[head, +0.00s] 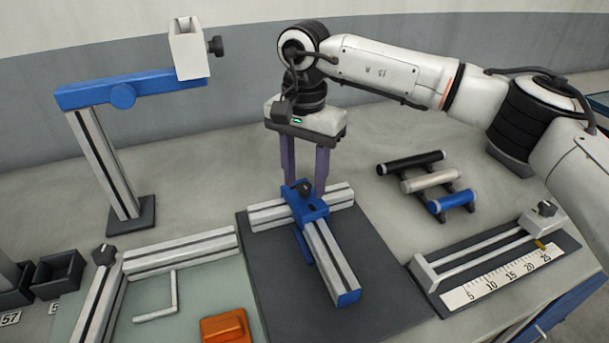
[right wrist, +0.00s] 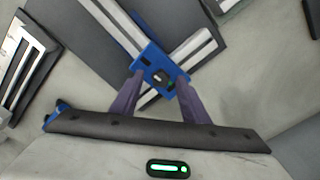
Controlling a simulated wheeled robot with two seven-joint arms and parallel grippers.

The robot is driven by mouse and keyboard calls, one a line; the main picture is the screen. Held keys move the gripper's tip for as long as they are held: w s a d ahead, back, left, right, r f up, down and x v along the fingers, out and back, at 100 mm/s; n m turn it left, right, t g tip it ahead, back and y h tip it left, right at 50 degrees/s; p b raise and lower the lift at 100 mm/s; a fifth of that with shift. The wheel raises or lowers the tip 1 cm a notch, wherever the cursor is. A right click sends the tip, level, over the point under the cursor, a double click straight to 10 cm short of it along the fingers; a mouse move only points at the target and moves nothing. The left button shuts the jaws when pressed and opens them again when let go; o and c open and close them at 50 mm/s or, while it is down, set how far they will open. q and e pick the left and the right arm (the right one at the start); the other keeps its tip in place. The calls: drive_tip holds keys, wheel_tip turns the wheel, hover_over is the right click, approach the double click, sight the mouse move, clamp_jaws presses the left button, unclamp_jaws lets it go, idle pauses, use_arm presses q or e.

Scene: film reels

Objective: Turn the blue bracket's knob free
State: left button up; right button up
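The blue bracket (head: 309,208) sits where two grey slotted rails (head: 330,248) meet on a dark mat. Its small black knob (head: 302,187) stands on top. My right gripper (head: 306,186) points down over the bracket, its two purple fingers spread with the knob between them. In the right wrist view the bracket (right wrist: 150,66) shows between the fingertips (right wrist: 160,77), and the knob (right wrist: 159,79) has a gap on both sides. I cannot tell whether the fingertips touch the bracket's sides. My left gripper is not in view.
A tall post with a blue arm (head: 130,90) stands back left. A rack of cylinders (head: 430,182) and a ruler fixture (head: 500,270) lie on the right. An orange block (head: 225,326) and a rail frame (head: 180,252) are front left. The dark mat (head: 385,285) has free room.

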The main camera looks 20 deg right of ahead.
sight(305, 185)
drive_tip(key=shift+r, duration=0.15)
wheel_tip(305, 185, up, 10)
idle(0.4)
idle(0.3)
